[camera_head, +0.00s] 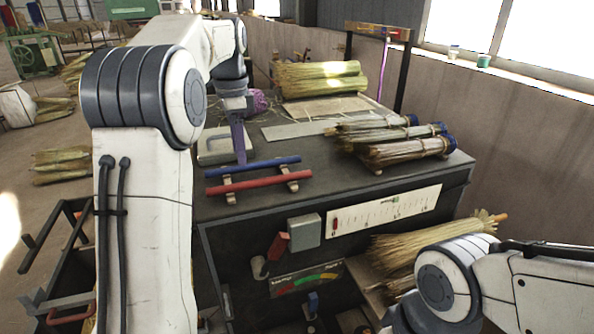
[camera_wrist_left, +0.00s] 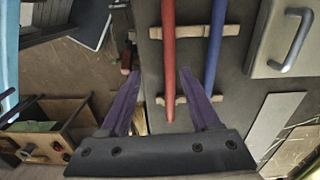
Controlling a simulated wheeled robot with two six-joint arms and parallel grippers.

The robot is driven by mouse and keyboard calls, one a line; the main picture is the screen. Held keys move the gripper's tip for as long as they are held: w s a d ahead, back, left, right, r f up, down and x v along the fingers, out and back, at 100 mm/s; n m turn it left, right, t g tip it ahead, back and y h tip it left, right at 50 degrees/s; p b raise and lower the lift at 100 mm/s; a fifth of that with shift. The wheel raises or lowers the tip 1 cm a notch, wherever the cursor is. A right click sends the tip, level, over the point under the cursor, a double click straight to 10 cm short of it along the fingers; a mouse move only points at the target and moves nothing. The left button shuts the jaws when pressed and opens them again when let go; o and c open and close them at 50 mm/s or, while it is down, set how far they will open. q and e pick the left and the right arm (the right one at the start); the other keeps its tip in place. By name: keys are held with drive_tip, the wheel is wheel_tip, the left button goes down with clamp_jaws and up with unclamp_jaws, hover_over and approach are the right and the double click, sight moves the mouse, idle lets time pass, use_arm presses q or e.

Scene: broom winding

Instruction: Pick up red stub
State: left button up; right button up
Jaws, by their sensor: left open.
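The red stub (camera_head: 259,183) is a straight red rod lying across two small wooden rests (camera_head: 293,180) on the dark bench, parallel to a blue rod (camera_head: 252,168) just behind it. My left gripper (camera_head: 240,158) has purple fingers and points down at the bench close to the rods. In the left wrist view, its open fingers (camera_wrist_left: 159,71) show on either side of the red stub (camera_wrist_left: 168,45), which looks nearer the right finger. The blue rod (camera_wrist_left: 214,45) is outside the right finger. The gripper holds nothing. My right gripper is out of view.
Straw bundles (camera_head: 393,143) lie on the bench's right side, with more straw (camera_head: 320,78) at the back. A pale box with a handle (camera_wrist_left: 285,38) sits beside the rods. A red lever (camera_head: 279,245) and grey box (camera_head: 305,230) are on the bench front.

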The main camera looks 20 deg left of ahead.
use_arm(q)
drive_tip(key=a, duration=0.1)
hover_over(239, 184)
drive_tip(key=f, duration=0.4)
drive_tip(key=shift+w+d+f, duration=0.2)
drive_tip(key=shift+w+d, duration=0.1)
drive_tip(key=shift+w, duration=0.1)
drive_tip(key=f, duration=0.1)
drive_tip(key=f+p, duration=0.1)
drive_tip(key=f, duration=0.1)
drive_tip(key=f+p, duration=0.1)
drive_tip(key=shift+s+a+f, duration=0.3)
drive_tip(key=shift+a+f, duration=0.05)
drive_tip(key=shift+f, duration=0.4)
clamp_jaws()
